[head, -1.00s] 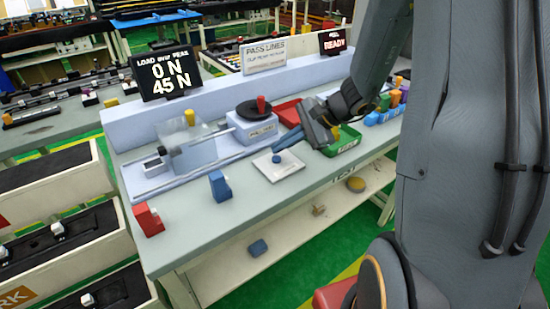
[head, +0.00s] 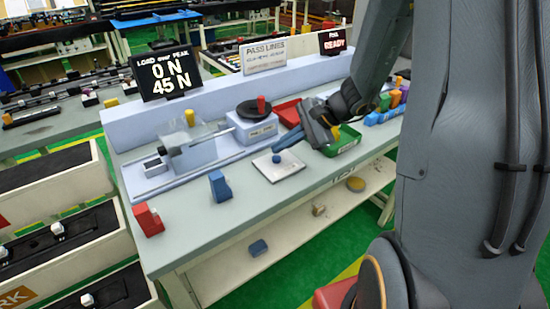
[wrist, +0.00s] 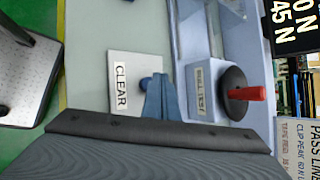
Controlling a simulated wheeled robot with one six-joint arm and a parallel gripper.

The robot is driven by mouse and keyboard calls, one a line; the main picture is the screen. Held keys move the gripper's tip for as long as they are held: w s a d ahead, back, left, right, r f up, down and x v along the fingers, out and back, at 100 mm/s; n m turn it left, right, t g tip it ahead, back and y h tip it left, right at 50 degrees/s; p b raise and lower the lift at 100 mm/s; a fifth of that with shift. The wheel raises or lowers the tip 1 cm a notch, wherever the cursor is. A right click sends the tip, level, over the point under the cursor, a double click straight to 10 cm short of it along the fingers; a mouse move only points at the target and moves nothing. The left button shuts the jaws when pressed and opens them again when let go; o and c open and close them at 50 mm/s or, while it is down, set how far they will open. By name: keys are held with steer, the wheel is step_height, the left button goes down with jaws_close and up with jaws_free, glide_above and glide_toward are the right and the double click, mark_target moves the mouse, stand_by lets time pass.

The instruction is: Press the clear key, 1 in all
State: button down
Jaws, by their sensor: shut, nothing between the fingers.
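The clear key is a small blue round button (head: 276,158) on a white plate (head: 290,170) at the front of the bench. In the wrist view the plate (wrist: 122,60) carries the label CLEAR, and the button (wrist: 146,83) shows just left of my fingertips, partly hidden by them. My gripper (head: 276,150) has blue fingers, shut and empty, with the tips just above the button in the head view. The fingertips also show in the wrist view (wrist: 160,78). I cannot tell whether they touch the button.
A display (head: 164,76) reads LOAD over PEAK, 0 N and 45 N. Another display (head: 333,42) reads READY. Behind the plate stands a pull-test box (head: 257,128) with a black dial and red handle. A blue block (head: 220,187) and a red block (head: 148,219) sit to the left.

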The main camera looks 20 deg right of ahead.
mark_target(281, 158)
steer(key=shift+f+b, duration=0.45)
steer(key=shift+b, duration=0.05)
steer(key=shift+f+b, duration=0.45)
stand_by(0.9)
steer(key=shift+r, duration=0.1)
steer(key=shift+r+p, duration=0.65)
steer(key=shift+r, duration=0.15)
step_height(281, 158, up, 5)
steer(key=p, duration=0.3)
stand_by(0.4)
stand_by(0.6)
